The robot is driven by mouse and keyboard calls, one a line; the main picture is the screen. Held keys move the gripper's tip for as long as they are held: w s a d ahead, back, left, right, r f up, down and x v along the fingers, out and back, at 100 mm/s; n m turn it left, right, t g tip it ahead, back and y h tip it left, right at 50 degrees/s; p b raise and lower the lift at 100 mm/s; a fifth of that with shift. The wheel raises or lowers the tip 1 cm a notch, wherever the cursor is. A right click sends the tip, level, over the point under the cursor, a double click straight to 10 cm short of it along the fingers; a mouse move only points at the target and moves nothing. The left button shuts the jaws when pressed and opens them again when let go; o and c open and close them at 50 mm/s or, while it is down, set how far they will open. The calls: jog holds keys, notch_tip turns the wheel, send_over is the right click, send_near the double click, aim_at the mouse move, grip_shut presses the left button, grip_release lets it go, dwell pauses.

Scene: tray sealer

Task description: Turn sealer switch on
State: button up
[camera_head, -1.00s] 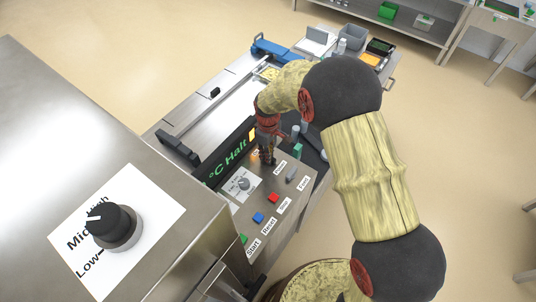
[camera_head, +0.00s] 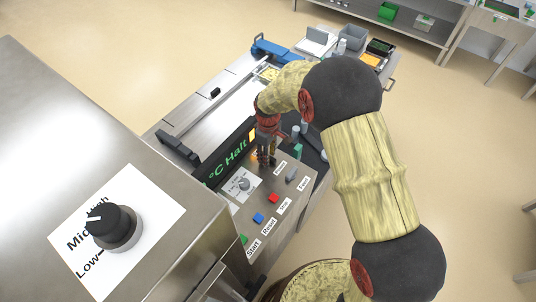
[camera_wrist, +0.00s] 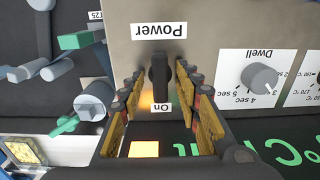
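The sealer's power switch is a black upright knob (camera_wrist: 159,80) on the grey control panel in the wrist view. A "Power" label (camera_wrist: 159,31) and an "On" label (camera_wrist: 160,107) lie at its two ends. The knob's long side lines up with these labels; I cannot tell its setting for sure. My gripper (camera_wrist: 158,88) has its fingers on both sides of the knob, with a gap visible on each side. In the head view my gripper (camera_head: 266,158) is over the panel's far end and hides the switch. The sealer display (camera_head: 228,153) reads "°C Halt" in green.
A dwell knob (camera_wrist: 260,78) is beside the switch. An orange lit square (camera_wrist: 143,149) is near the display. A steel housing with a large black knob (camera_head: 112,225) stands in front.

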notch_tip(320, 180, up, 12)
dwell(0.5)
dwell(0.5)
jog(key=s+d+r+m+t+b, duration=0.2)
jog(key=s+d, duration=0.3)
jog(key=s, duration=0.4)
jog(key=s+d+r+m+t+b, duration=0.1)
jog(key=s+d+r+m+b, duration=0.4)
jog(key=s, duration=0.4)
jog(key=s+d+r+m+t+b, duration=0.2)
jog(key=s+d, duration=0.4)
jog(key=s, duration=0.4)
jog(key=shift+d+r+m+t+b, duration=0.3)
jog(key=shift+r+m+b, duration=0.45)
jog(key=shift+b, duration=0.35)
